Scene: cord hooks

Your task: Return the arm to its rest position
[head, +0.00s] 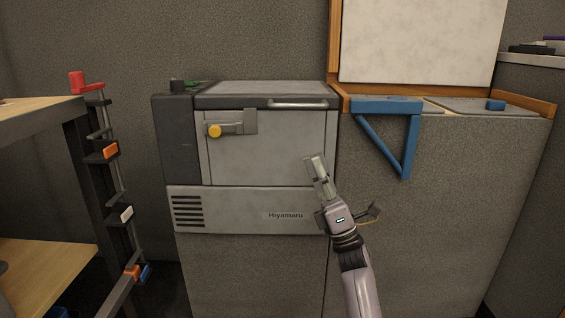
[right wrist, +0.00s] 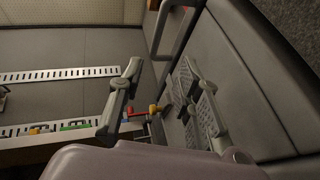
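My right arm (head: 361,283) reaches up from the bottom, right of the middle in the head view. Its right gripper (head: 344,185) is in front of the right edge of the grey Hiyamaru machine (head: 245,208). In the right wrist view the two fingers of the right gripper (right wrist: 162,68) stand well apart, with nothing held between them. My left arm and left gripper are not in view.
The machine has a bar handle (head: 298,104) and a yellow-knobbed latch (head: 215,131). A blue bracket (head: 405,139) sticks out from the counter at right. A rack with coloured clips (head: 111,151) and wooden shelves (head: 40,112) stand at left.

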